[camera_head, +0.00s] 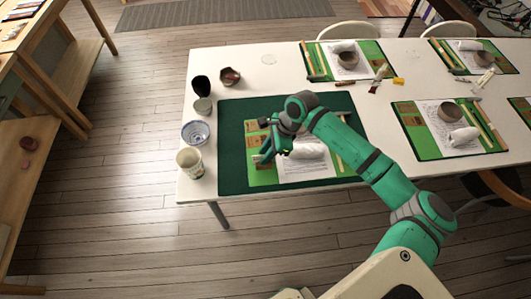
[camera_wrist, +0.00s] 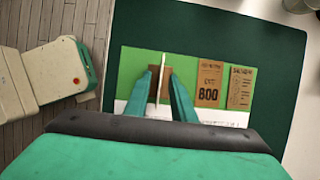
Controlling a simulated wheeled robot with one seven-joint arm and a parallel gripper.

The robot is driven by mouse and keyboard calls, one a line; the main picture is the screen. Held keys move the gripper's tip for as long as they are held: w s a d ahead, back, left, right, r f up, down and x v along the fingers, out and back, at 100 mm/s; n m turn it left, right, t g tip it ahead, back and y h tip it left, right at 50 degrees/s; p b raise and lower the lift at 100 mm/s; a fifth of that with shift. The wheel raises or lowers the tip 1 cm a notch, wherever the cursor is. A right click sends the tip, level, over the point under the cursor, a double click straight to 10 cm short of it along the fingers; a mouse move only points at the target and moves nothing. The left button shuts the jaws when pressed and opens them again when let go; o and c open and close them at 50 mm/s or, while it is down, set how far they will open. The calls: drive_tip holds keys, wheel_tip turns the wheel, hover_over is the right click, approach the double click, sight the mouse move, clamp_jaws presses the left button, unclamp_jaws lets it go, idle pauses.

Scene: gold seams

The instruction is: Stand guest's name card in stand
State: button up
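My gripper (camera_head: 268,157) is low over the green mat (camera_wrist: 136,62) near the front of the table. In the wrist view, its two fingers (camera_wrist: 161,76) are apart, with gaps on both sides of a thin white card (camera_wrist: 163,66). The card shows edge-on and appears upright over a small brown stand (camera_wrist: 153,72) on the green mat. The fingers straddle the card. Whether its lower edge sits fully in the stand's slot cannot be seen. In the head view the card and stand are too small or hidden to tell.
A dark green cloth (camera_head: 232,118) lies under the mat, with a white rolled towel (camera_head: 306,151) and printed sheet to the right. Several cups and bowls, including a blue-patterned bowl (camera_head: 195,132), stand along the left table edge. Other place settings (camera_head: 407,112) lie further right.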

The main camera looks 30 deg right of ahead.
idle(0.4)
drive_tip(key=shift+v, duration=4.5)
drive_tip(key=shift+r, duration=0.1)
wheel_tip(320, 180, up, 6)
drive_tip(key=shift+f, duration=0.1)
